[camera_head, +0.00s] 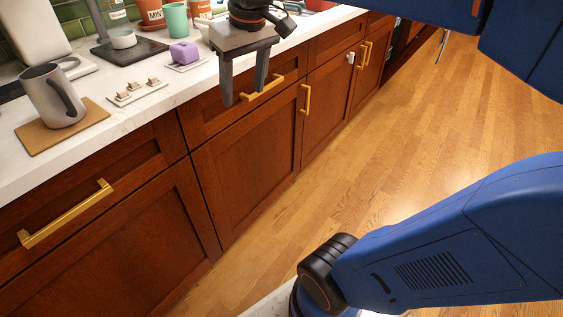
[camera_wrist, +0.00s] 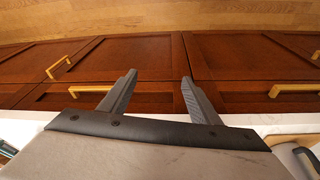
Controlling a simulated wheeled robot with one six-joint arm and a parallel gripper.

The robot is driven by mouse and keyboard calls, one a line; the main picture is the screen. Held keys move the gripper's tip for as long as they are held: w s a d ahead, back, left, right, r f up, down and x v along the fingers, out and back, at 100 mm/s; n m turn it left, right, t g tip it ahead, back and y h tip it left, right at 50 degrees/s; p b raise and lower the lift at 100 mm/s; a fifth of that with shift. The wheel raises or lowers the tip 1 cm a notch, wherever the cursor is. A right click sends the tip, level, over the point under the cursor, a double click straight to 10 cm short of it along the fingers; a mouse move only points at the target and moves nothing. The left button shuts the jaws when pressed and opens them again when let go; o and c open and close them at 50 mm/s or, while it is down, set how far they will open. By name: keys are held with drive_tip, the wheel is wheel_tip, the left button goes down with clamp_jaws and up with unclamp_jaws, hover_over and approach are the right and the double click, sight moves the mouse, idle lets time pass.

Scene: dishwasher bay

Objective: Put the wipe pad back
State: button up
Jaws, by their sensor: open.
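A small purple block (camera_head: 184,52), which looks like the wipe pad, sits on a thin white tray (camera_head: 201,63) on the counter. My gripper (camera_head: 243,97) is to the right of it and nearer the camera, pointing down in front of the brown cabinet fronts. Its two grey fingers are apart with nothing between them. In the wrist view my gripper (camera_wrist: 160,76) is also open and empty, with cabinet fronts behind the fingers. The purple block is not seen in the wrist view.
A grey mug (camera_head: 52,96) stands on a brown mat (camera_head: 84,122) at the left. A white plate with small knobs (camera_head: 137,92) lies between mug and tray. Cups, including a green one (camera_head: 175,20), stand behind. Brass handles (camera_head: 66,213) stick out from the cabinets. The wooden floor is clear.

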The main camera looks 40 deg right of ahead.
drive_tip(key=s+d+f+m+t, duration=0.1)
drive_tip(key=s+f, duration=1.1)
drive_tip(key=f, duration=0.4)
drive_tip(key=shift+d+t, duration=0.25)
drive_tip(key=shift+t, duration=0.15)
